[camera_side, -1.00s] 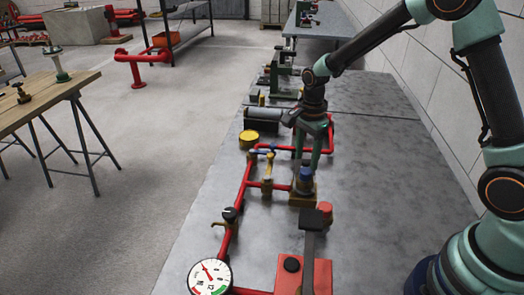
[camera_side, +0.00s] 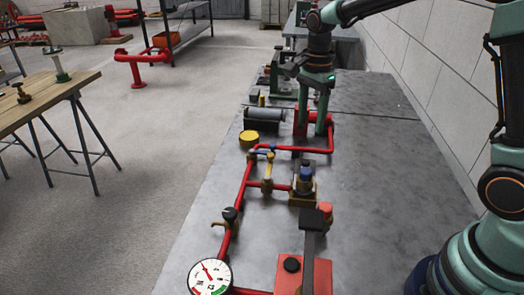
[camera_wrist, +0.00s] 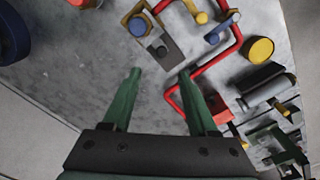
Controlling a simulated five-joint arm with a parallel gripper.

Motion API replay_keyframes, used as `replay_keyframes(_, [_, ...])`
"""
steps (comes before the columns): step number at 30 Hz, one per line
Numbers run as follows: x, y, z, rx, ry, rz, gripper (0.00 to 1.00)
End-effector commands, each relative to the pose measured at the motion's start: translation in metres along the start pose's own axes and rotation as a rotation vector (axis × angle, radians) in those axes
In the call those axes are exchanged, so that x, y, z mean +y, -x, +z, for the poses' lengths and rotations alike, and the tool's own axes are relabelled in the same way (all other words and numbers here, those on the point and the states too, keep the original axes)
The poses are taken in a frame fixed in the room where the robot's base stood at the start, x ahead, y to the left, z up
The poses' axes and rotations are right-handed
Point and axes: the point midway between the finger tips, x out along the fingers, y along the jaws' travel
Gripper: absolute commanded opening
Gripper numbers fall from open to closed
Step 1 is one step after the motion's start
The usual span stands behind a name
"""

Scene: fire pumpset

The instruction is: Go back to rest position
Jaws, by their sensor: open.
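My gripper (camera_side: 318,134) is open and empty in the side view, its green fingers pointing down near the far right end of the red piping. From this angle I cannot tell how high it is above the table. In the wrist view the two fingers (camera_wrist: 160,72) stand apart with only bare table between them. The red pipe (camera_side: 242,190) runs along the grey metal table (camera_side: 380,190). A blue-topped valve (camera_side: 304,178) on a brass-coloured base stands nearer the side camera; its blue top also shows in the wrist view (camera_wrist: 138,26).
A pressure gauge (camera_side: 209,276) and a red box with a black lever (camera_side: 290,264) stand at the near end. A yellow round cap (camera_side: 249,138) and a dark cylinder (camera_side: 264,119) lie by the pipe. The table's right side is clear. A wooden trestle table (camera_side: 45,98) stands left.

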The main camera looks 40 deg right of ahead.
Motion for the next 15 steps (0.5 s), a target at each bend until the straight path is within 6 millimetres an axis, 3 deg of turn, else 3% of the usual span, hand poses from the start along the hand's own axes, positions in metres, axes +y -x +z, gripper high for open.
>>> replay_keyframes(8, [0.011,0.017,0.001,0.004,0.13,-0.047,0.59])
replay_keyframes(15, [0.053,0.055,0.004,0.054,0.556,-0.18,0.59])
